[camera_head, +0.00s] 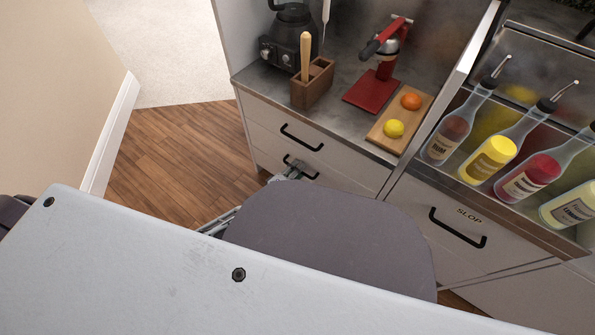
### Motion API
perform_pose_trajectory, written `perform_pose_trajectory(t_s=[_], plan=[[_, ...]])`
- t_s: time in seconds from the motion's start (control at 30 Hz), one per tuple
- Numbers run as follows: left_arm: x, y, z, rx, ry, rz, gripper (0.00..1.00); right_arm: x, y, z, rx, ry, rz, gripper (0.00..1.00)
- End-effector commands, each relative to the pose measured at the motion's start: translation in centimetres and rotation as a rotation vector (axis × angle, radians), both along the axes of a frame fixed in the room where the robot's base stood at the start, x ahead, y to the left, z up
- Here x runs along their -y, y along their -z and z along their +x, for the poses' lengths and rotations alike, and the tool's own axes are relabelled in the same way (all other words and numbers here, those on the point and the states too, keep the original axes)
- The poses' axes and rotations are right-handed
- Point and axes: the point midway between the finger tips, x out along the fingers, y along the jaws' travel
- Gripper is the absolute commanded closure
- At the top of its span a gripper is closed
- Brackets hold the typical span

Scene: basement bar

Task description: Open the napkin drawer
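The left counter has a stack of white drawers. The upper drawer (342,157) has a black handle (301,138) and looks shut. Below it is a second drawer (265,159) with its own black handle (300,168). I see no napkin label on either one. My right gripper is not in view.
A drawer marked SLOP (460,218) is to the right, below a rack of several bottles (489,157). On the counter are a blender (288,40), a wooden box (311,84), a red press (377,80) and a fruit board (401,117). Wood floor (175,155) is clear at left.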

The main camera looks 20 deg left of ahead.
Motion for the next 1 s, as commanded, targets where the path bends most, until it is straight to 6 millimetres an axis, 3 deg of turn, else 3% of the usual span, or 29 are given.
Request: perform_pose_trajectory(t_s=[0.43,0.7,1.0], plan=[[0.21,0.12,0.47,-0.001,0.000,-0.001,0.68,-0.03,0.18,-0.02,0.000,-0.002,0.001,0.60],[0.21,0.12,0.46,-0.001,0.000,-0.001,1.00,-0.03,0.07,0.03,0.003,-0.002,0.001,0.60],[0.21,0.14,0.45,-0.001,0.001,-0.001,1.00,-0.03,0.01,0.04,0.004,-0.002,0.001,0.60]])
